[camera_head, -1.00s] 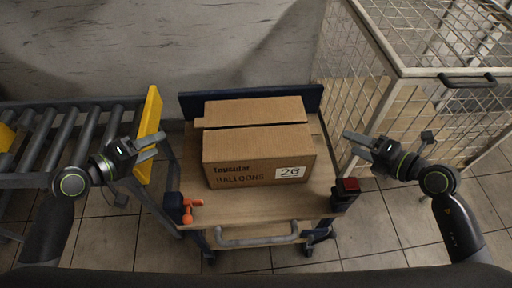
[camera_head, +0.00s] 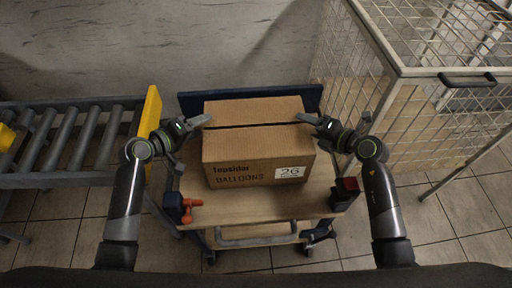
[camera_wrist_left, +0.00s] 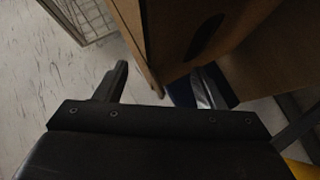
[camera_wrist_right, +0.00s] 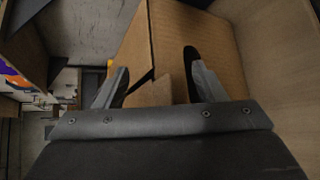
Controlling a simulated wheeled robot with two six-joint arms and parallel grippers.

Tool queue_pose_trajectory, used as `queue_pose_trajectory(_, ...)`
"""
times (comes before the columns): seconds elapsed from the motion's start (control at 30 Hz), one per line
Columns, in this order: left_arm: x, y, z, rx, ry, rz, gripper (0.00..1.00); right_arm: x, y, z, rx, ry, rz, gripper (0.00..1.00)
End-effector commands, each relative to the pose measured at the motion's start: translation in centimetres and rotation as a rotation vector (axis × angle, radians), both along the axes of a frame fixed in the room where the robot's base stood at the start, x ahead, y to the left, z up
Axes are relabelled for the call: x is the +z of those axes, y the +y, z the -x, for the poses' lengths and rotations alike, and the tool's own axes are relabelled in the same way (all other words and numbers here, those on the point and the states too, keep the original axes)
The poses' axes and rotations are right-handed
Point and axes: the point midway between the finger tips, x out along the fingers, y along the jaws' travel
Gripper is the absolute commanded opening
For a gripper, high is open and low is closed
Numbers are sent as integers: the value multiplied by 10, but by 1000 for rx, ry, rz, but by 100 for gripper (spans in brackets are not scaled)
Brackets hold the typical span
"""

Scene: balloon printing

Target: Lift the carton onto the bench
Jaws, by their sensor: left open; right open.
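The brown cardboard carton (camera_head: 257,150), marked "BALLOONS" with a white "26" label, sits on a wooden-topped cart (camera_head: 255,208). My left gripper (camera_head: 203,122) is open at the carton's upper left edge. My right gripper (camera_head: 305,120) is open at its upper right edge. In the left wrist view the fingers are spread near the carton's side (camera_wrist_left: 180,40), which has a dark hand hole. In the right wrist view the open fingers are close to the carton (camera_wrist_right: 195,40). I cannot tell whether any finger touches it. No bench is clearly identifiable.
A roller conveyor (camera_head: 70,140) with a yellow end plate (camera_head: 150,112) stands left of the cart. A wire mesh cage (camera_head: 430,95) stands at the right. An orange-handled clamp (camera_head: 190,208) and a red-topped block (camera_head: 348,186) sit at the cart's front corners.

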Motion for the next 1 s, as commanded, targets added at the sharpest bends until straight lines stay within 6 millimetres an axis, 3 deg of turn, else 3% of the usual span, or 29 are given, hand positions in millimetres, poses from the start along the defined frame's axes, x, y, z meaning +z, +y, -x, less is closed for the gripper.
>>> queue_pose_trajectory(0.33,-1,-2,-2,1,-1,0,63,-1,2,-2,0,0,0,64)
queue_pose_trajectory(0.7,-1,-2,-2,0,-1,1,16,-1,2,-2,0,-1,-1,19)
queue_pose_trajectory(1.0,-1,-4,-2,-3,3,6,9,-1,4,-2,3,2,-3,19)
